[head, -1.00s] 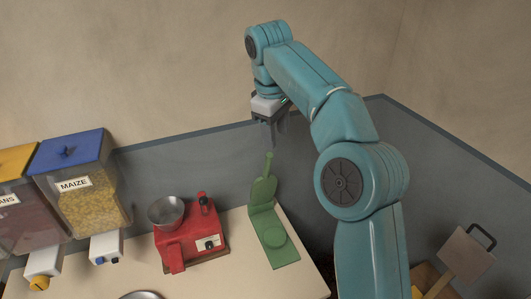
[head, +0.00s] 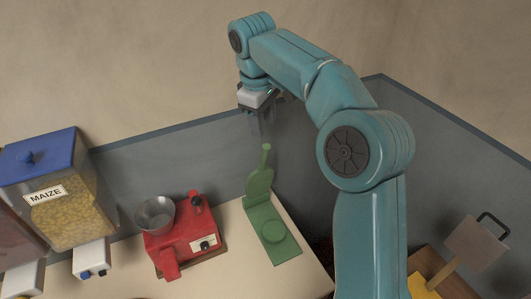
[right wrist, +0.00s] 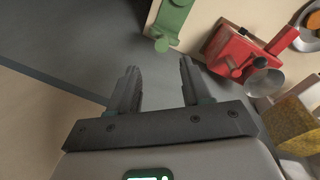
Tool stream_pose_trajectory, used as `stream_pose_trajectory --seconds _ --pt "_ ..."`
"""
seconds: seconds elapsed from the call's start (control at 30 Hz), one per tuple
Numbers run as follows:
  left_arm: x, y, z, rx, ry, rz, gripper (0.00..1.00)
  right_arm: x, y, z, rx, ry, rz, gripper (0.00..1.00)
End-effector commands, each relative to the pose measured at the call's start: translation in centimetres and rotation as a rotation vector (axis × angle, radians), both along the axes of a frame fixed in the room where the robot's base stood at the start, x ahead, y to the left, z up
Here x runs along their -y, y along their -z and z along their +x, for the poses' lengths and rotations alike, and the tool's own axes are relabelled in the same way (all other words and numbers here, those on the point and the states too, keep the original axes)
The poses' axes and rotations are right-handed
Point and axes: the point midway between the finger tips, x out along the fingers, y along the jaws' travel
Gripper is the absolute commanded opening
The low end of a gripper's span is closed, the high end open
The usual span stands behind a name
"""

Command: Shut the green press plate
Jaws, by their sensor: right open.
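The green press (head: 272,236) stands near the counter's right end in the head view. Its plate (head: 259,186) is raised and leans up at the back, with a handle on top. The green press also shows at the top of the right wrist view (right wrist: 174,15), with its knobbed handle end nearest the fingers. My right gripper (head: 262,132) is open and empty, above and behind the raised plate, apart from it. Its two fingers (right wrist: 157,80) show with a clear gap between them in the right wrist view. My left gripper is not in view.
A red machine with a metal bowl (head: 187,238) stands left of the press. A maize dispenser (head: 62,205) is farther left. A grey wall (head: 160,165) runs behind the counter (head: 235,280). A square paddle with a dark handle (head: 476,243) is at the lower right.

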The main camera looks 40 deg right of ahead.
Motion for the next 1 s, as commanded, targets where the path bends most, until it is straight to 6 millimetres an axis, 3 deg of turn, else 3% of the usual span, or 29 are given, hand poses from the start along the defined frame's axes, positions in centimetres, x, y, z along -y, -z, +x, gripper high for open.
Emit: stream_pose_trajectory --seconds 0.1,0.4,0.6,0.9,1.0 --pt "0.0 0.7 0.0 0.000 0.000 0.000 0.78 0.4 3.2 0.0 -0.006 0.000 0.002 0.48" --pt "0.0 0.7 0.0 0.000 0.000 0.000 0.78 1.4 9.1 0.4 -0.004 0.000 0.001 0.48" --pt "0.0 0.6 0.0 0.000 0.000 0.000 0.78 1.7 10.9 0.7 -0.002 -0.002 0.000 0.48" --pt "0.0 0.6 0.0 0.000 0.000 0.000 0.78 1.8 11.1 0.8 -0.002 -0.002 0.001 0.48" --pt "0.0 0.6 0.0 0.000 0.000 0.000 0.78 1.8 11.1 0.8 -0.002 -0.002 0.001 0.16"
